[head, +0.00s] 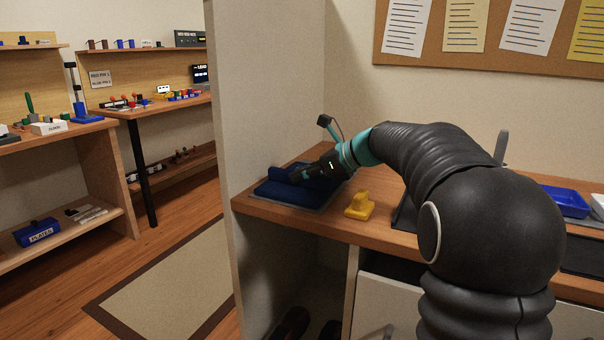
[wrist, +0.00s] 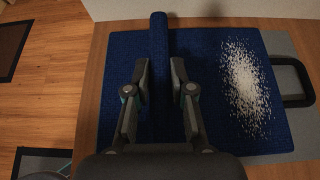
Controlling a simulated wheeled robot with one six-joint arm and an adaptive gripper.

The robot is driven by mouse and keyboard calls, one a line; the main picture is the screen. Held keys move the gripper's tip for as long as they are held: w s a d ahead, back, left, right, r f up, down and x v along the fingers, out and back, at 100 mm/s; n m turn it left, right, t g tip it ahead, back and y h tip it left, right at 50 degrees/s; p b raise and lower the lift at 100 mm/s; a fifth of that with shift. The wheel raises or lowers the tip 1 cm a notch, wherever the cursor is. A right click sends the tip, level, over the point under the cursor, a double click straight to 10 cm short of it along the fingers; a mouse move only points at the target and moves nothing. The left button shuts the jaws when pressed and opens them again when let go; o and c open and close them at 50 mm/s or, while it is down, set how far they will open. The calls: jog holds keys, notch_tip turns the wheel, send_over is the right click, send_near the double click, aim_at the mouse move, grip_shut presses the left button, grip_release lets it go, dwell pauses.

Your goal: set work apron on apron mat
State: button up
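The work apron (head: 287,191) is a dark blue folded slab with a raised roll across it, at the left end of the wooden counter. In the wrist view the apron (wrist: 205,75) fills the middle, with a patch of white specks on its right part. A grey flat piece with a dark handle, perhaps the apron mat (wrist: 288,78), shows under and beyond its right edge. I cannot tell whether the apron is lifted.
A yellow piece (head: 360,205) stands on the counter (head: 335,226) just right of the apron. A partition wall (head: 262,110) rises at its left. A blue tray (head: 566,201) lies farther right. Shelves with small items stand across the room.

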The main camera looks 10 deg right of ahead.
jog(key=o, duration=0.4)
jog(key=shift+r, duration=0.1)
jog(key=v, duration=1.2)
jog(key=s+a+f+n, duration=0.1)
jog(key=s, duration=0.1)
jog(key=s+a+f+n+h, duration=0.1)
jog(key=s+a+n, duration=0.1)
jog(key=s, duration=0.1)
jog(key=s+a+f+n+g+h, duration=0.1)
jog(key=s+n, duration=0.1)
jog(key=s, duration=0.1)
jog(key=shift+a+f, duration=0.25)
jog(key=shift+a, duration=0.1)
jog(key=s+f+n+h, duration=0.4)
jog(key=s+f+n, duration=0.4)
jog(key=s+n, duration=0.2)
jog(key=s+f+n+h, duration=0.3)
jog(key=s+f+n, duration=0.5)
jog(key=s, duration=0.6)
jog(key=shift+s+n+g+h, duration=0.3)
jog(key=shift+n+h, duration=0.1)
jog(key=shift+n, duration=0.7)
